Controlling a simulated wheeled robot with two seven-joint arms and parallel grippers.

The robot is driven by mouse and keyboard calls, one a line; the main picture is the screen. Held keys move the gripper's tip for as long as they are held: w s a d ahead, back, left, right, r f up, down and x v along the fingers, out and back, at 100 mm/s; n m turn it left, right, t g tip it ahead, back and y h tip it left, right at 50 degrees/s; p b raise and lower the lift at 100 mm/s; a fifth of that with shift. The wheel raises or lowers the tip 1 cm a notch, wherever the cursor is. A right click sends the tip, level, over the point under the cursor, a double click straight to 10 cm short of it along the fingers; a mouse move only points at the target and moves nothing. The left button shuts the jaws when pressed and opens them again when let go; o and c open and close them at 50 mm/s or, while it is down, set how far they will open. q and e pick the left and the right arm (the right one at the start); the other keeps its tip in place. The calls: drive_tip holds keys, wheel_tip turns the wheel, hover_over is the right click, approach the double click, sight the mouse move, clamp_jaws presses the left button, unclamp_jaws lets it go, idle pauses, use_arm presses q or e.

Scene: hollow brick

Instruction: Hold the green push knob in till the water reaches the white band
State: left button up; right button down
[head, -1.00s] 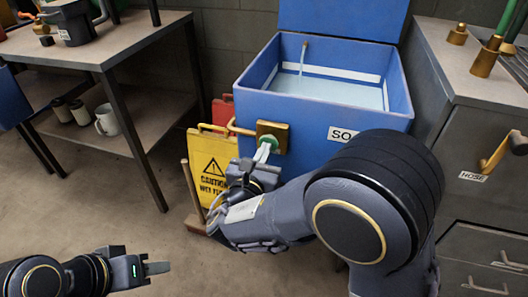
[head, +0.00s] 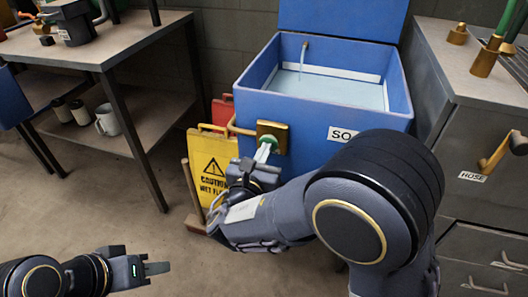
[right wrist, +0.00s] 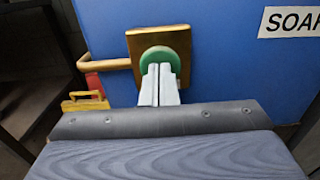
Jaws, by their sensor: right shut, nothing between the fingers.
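The green push knob (head: 268,141) sits on a brass plate on the front of the blue soak tank (head: 300,112). My right gripper (head: 263,150) is shut and empty, its tips against the knob. In the right wrist view, the fingertips (right wrist: 159,75) cover the lower middle of the green knob (right wrist: 159,56). Water (head: 335,92) runs into the tank from a small spout (head: 304,46). Its surface lies close to the white band (head: 345,71) along the inner back wall; I cannot tell whether it touches. My left gripper (head: 157,268) is low at the left, away from the tank, seen side-on.
A yellow caution sign (head: 212,160) stands left of the tank, with a red one behind. A brass pipe (right wrist: 105,65) runs left from the knob's plate. A grey cabinet (head: 470,130) stands at the right, a table (head: 125,40) at the left.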

drive_tip(key=shift+w+d+r, duration=0.2)
drive_tip(key=shift+d, duration=0.05)
idle(0.6)
